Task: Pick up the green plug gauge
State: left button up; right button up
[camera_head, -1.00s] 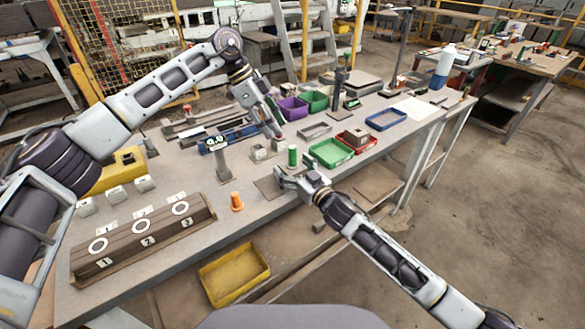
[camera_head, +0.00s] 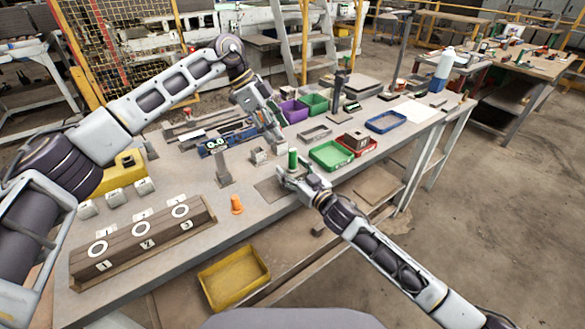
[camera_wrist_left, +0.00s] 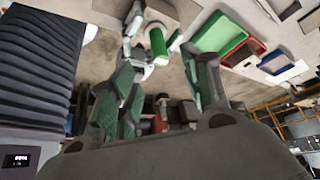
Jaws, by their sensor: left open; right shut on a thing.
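The green plug gauge (camera_head: 293,159) is an upright green cylinder near the front edge of the bench in the head view. My right gripper (camera_head: 287,174) is shut on its lower part, which the fingers hide. In the left wrist view the gauge (camera_wrist_left: 157,42) shows at the top middle, with my right gripper's fingers around its base. My left gripper (camera_head: 277,137) is open and empty, just behind and left of the gauge. Its spread fingers (camera_wrist_left: 160,95) frame the middle of the left wrist view.
A green tray (camera_head: 331,155) and a red tray (camera_head: 357,145) lie to the right of the gauge. A brown numbered block (camera_head: 145,240) sits front left.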

pick_arm(q)
jog(key=s+d+f+m+h, duration=0.1)
jog(key=s+d+f+h, duration=0.1)
jog(key=d, duration=0.4)
jog(key=s+d+f+m+h, duration=0.2)
jog(key=d+h, duration=0.1)
jog(key=d, duration=0.3)
jog(key=s+d+r+n+t+h, duration=0.1)
jog(key=s+d+r+t+h, duration=0.1)
jog(key=s+d+h, duration=0.3)
jog(key=s+d+r+n+t+h, duration=0.1)
jog(key=s+d+r+t+h, duration=0.15)
jog(key=d, duration=0.35)
jog(key=a+f+n+t+y, duration=0.5)
jog(key=a+n+t+y, duration=0.2)
jog(key=a+n, duration=0.2)
jog(key=s+a+f+n+t+y, duration=0.1)
jog(key=a+f+n+t+y, duration=0.3)
jog(key=a+n+t+y, duration=0.3)
jog(key=a+n+y, duration=0.1)
jog(key=a+n, duration=0.2)
jog(key=a, duration=0.1)
jog(key=shift+a+f, duration=0.2)
jog(key=shift+f, duration=0.15)
